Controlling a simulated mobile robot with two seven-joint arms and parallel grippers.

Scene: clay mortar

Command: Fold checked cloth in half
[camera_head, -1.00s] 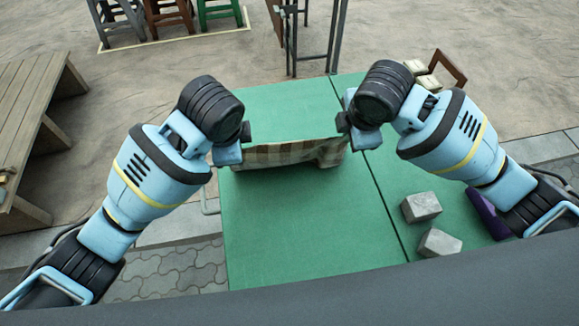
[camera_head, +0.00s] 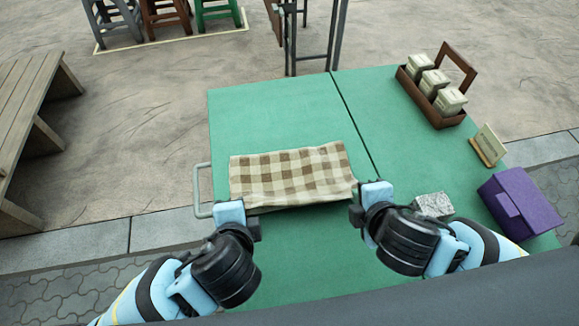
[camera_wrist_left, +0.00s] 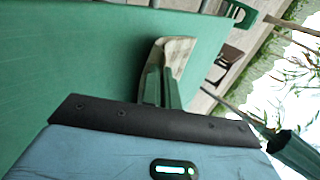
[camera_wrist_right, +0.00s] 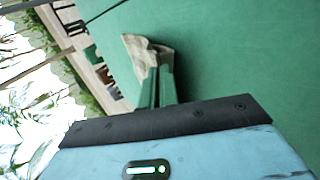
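The brown-and-cream checked cloth (camera_head: 290,174) lies spread across the green table (camera_head: 280,110), its near edge slightly raised and wavy. My left gripper (camera_head: 254,219) is at its near left corner and my right gripper (camera_head: 357,208) at its near right corner. In the left wrist view, the closed fingers meet a pale piece of the cloth (camera_wrist_left: 181,50). In the right wrist view, the fingers likewise end at the cloth (camera_wrist_right: 139,55). Both grippers look shut on the cloth, though the exact contact is small in view. The cloth's underside is hidden.
A brown carrier (camera_head: 418,96) with pale blocks stands at the back right. A small tilted card stand (camera_head: 488,146), a purple box (camera_head: 520,202) and a grey stone block (camera_head: 433,204) are at the right, the block close to my right arm. The table behind the cloth is clear.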

